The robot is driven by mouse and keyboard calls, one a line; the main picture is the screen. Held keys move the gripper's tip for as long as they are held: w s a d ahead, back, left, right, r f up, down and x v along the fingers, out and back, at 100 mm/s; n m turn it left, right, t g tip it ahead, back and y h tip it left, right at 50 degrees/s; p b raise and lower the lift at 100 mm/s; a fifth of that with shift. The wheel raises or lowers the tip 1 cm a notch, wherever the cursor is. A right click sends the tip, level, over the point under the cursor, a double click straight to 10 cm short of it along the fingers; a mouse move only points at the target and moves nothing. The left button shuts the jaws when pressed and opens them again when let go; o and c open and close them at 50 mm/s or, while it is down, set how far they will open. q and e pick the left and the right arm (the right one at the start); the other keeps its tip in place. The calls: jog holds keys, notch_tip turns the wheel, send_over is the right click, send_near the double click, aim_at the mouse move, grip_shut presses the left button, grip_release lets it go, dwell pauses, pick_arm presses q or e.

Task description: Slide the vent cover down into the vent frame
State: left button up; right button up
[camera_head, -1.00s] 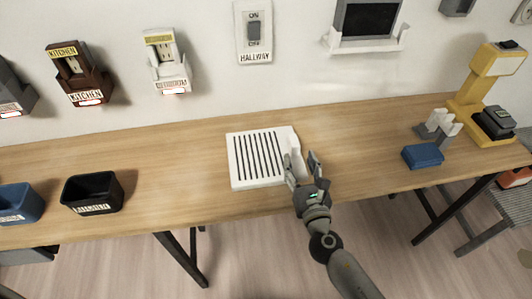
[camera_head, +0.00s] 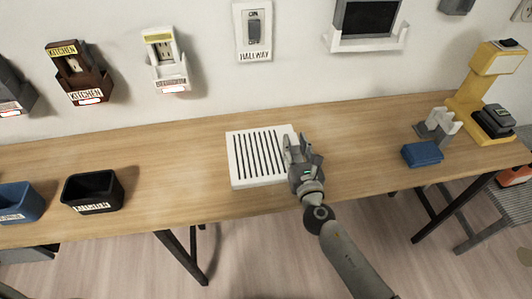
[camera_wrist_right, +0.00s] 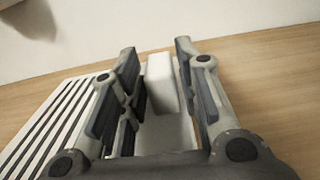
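The vent cover (camera_head: 260,155), a white slatted panel with a raised white tab on its right side, lies flat on the table. It also shows in the right wrist view (camera_wrist_right: 55,112). My right gripper (camera_head: 302,143) is at the cover's right edge. In the wrist view its fingers (camera_wrist_right: 160,75) are open on either side of the white tab (camera_wrist_right: 161,82), with small gaps visible. What looks like the vent frame, a white U-shaped holder (camera_head: 366,43) around a dark panel (camera_head: 368,18), is on the wall above, to the right. My left gripper is out of view.
A hallway switch (camera_head: 253,32) and outlet holders (camera_head: 165,62) are on the wall. A black bin (camera_head: 93,192) and a blue bin (camera_head: 20,202) stand at left. A blue block (camera_head: 422,154) and yellow stand (camera_head: 482,88) are at right.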

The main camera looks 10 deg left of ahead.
grip_shut()
jog(key=shift+r, duration=0.1)
